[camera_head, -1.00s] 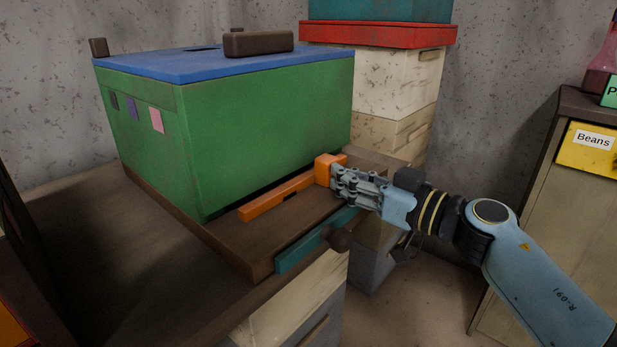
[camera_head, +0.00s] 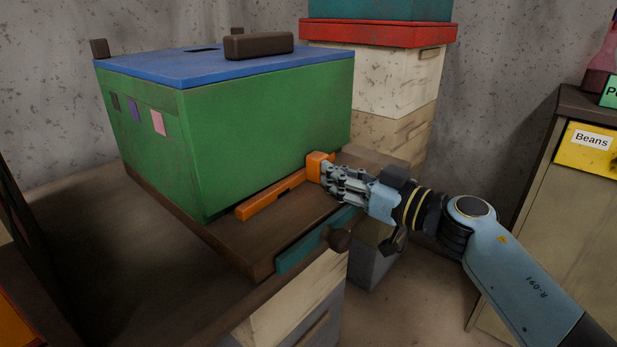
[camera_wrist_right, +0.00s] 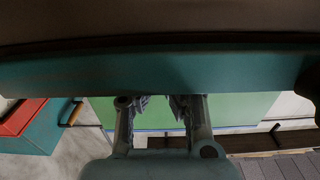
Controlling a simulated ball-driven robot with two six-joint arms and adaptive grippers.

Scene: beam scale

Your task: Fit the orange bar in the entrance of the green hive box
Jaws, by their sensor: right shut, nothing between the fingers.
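The green hive box (camera_head: 265,130) has a blue lid and stands on a brown base board. The orange bar (camera_head: 268,198) lies on the board along the bottom of the box's front, very close to it; I cannot tell how far it sits in the entrance. Its right end is a thicker orange block (camera_head: 316,165). My right gripper (camera_head: 329,177) is shut with nothing between its fingers, its tips against or just beside that block. My left gripper is not in view.
The teal strip (camera_head: 300,251) with a dark round knob (camera_head: 340,240) runs along the board's front edge. White stacked boxes (camera_head: 395,85) with a red layer stand behind at right. A cabinet with a yellow Beans label (camera_head: 590,142) stands far right.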

